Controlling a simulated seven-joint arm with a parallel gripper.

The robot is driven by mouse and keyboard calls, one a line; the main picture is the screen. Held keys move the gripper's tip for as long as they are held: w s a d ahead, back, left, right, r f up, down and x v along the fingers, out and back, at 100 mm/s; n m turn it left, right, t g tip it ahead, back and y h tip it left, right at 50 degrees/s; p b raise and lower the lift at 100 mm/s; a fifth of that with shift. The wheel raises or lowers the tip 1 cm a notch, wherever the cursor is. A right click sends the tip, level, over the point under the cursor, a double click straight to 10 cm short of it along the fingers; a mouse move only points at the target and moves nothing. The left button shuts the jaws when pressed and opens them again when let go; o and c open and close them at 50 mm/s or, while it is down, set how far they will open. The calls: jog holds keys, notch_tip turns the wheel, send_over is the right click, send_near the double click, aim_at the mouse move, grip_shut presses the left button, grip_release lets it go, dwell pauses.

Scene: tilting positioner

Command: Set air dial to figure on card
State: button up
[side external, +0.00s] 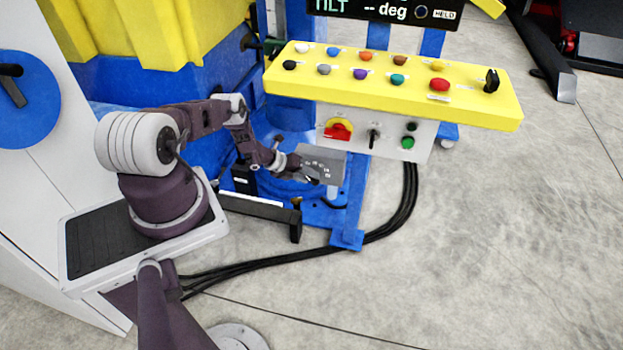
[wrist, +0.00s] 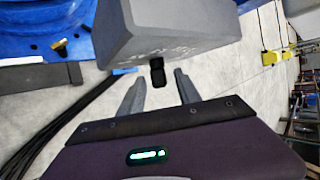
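A grey box (side external: 325,160) hangs below the yellow control panel, with small marks on its face. In the wrist view the grey box (wrist: 165,30) fills the top middle, and a small black knob (wrist: 157,72) sticks out of it; this looks like the air dial. Its pointer and figures are too small to read. My gripper (wrist: 160,88) is open, its two grey fingers on either side of the knob in the picture, with clear gaps. I cannot tell how far along the fingers the knob sits. In the side view my gripper (side external: 304,176) is close against the box. No readable card shows.
The yellow panel (side external: 390,85) carries several coloured buttons and a black switch. Below it are a red rotary switch (side external: 339,130), a toggle (side external: 374,137) and a green button (side external: 407,143). The display (side external: 385,11) reads "-- deg". Black cables (side external: 408,200) run down to the floor.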

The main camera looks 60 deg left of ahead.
jog(key=shift+x, duration=1.15)
grip_shut()
jog(key=shift+w+a+r+g+y, duration=0.15)
jog(key=shift+g+y, duration=0.15)
jog(key=shift+y, duration=0.1)
jog(key=g+y, duration=0.1)
jog(key=m+g+y, duration=0.1)
jog(key=shift+d+g, duration=0.25)
jog(key=shift+g, duration=0.05)
jog(key=shift+a+g+y, duration=0.15)
jog(key=shift+g+y, duration=0.15)
grip_release()
